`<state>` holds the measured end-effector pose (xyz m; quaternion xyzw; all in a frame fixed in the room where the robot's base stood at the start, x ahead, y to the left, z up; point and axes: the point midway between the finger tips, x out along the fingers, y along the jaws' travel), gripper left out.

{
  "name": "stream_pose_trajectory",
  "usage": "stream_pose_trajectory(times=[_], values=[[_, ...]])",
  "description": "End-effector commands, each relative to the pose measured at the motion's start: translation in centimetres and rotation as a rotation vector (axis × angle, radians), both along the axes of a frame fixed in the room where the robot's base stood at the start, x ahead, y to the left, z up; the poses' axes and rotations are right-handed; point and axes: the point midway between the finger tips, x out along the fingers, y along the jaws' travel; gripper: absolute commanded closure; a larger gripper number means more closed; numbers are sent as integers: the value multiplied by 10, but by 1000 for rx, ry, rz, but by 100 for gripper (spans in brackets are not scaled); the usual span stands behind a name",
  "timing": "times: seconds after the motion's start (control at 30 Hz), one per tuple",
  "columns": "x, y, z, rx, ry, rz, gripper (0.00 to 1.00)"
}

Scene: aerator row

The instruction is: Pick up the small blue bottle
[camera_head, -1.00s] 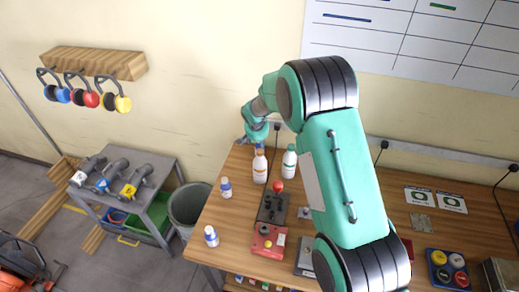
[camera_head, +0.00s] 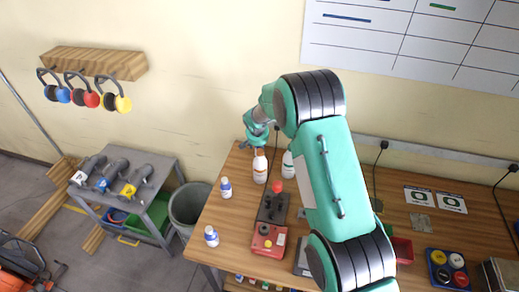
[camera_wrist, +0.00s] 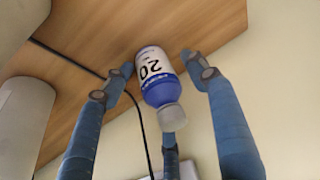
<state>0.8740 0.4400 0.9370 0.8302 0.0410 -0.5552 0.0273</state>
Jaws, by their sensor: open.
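Two other small white-and-blue bottles stand nearer, one (camera_head: 226,188) at the left edge and one (camera_head: 211,236) at the front left.
A white bottle with an orange label (camera_head: 260,167) and one with a green label (camera_head: 287,164) stand close to my gripper. A red control box (camera_head: 268,241) is nearer the front. A black cable (camera_wrist: 70,58) runs past the bottle. The wall is close behind.

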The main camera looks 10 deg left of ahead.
Motion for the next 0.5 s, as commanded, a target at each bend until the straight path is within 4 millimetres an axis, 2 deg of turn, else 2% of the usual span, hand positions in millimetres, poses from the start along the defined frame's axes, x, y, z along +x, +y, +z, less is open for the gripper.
stream_pose_trajectory(times=[0.43,0.5], values=[[0,0,0,0,0,0,42],[0,0,0,0,0,0,56]])
